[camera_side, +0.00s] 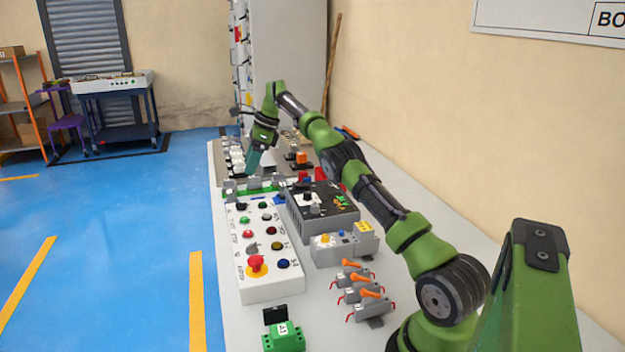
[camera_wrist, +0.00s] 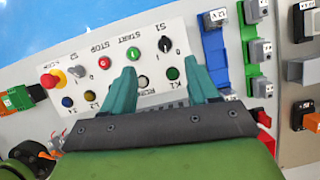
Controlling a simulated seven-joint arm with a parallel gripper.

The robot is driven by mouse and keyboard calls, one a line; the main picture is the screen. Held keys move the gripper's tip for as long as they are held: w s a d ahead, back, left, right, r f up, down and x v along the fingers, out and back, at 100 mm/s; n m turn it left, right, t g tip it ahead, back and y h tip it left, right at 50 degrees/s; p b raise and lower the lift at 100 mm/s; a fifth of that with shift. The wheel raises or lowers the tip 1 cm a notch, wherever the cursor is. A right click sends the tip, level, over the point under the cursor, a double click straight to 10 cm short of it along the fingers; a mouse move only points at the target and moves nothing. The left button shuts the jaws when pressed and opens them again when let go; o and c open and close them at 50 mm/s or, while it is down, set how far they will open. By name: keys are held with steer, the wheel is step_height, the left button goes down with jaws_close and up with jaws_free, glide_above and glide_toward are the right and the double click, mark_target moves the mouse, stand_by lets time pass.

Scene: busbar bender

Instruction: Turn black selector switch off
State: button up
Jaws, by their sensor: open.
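The black selector switch (camera_wrist: 166,45) sits beside the label S1 on a white control panel (camera_wrist: 112,37), seen upside down in the wrist view. In the side view the switch (camera_side: 241,206) is small, at the panel's far left corner; its exact setting is hard to read. My gripper (camera_wrist: 161,75) is open and empty, its teal fingers pointing toward the panel with the switch ahead of the gap between them. In the side view my gripper (camera_side: 254,160) hangs above the devices beyond the panel's far end, apart from the switch.
Near the switch are a green button (camera_wrist: 133,54), a red button (camera_wrist: 105,62) and a dark green lamp (camera_wrist: 173,73). A red emergency stop (camera_side: 257,264) stands at the panel's near end. A grey box (camera_side: 325,221) stands right of the panel. Blue floor lies left of the table.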

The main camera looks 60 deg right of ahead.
steer(key=a+r+n, duration=0.3)
steer(key=a+r, duration=0.1)
steer(key=a, duration=0.2)
steer(key=n+h, duration=0.6)
steer(key=n, duration=0.9)
glide_toward(241, 203)
steer(key=shift+g, duration=0.4)
steer(key=x, duration=0.8)
steer(key=shift+w, duration=0.35)
steer(key=c, duration=1)
steer(key=shift+c, duration=0.2)
